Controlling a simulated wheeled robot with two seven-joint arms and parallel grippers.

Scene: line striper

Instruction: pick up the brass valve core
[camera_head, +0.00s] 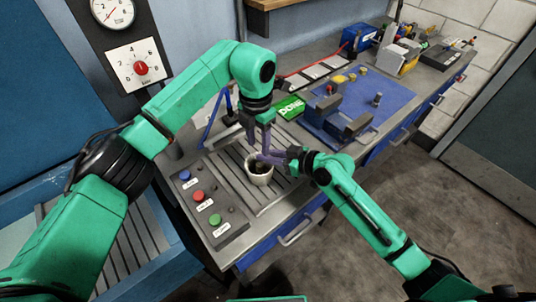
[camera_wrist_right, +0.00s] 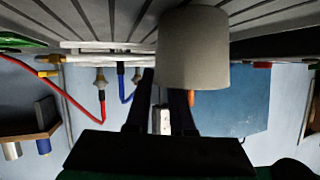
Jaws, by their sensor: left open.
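A white cup (camera_head: 260,176) stands on the slatted grey bench top, with something small and dark inside that I cannot make out. I cannot clearly identify the brass valve core in either view. My left gripper (camera_head: 265,148) is open and points down just above and behind the cup. My right gripper (camera_head: 268,158) reaches in from the right at the cup's rim. In the right wrist view the cup (camera_wrist_right: 193,50) fills the upper middle and hides the end of one finger. Whether the right fingers hold the cup's wall is unclear.
A button panel (camera_head: 205,205) lies left of the cup. A blue mat (camera_head: 385,97) with a grey vise (camera_head: 335,122) and small yellow pieces lies to the right. A green DONE sign (camera_head: 290,108) is behind. Hoses with brass-coloured fittings (camera_wrist_right: 101,80) show in the right wrist view.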

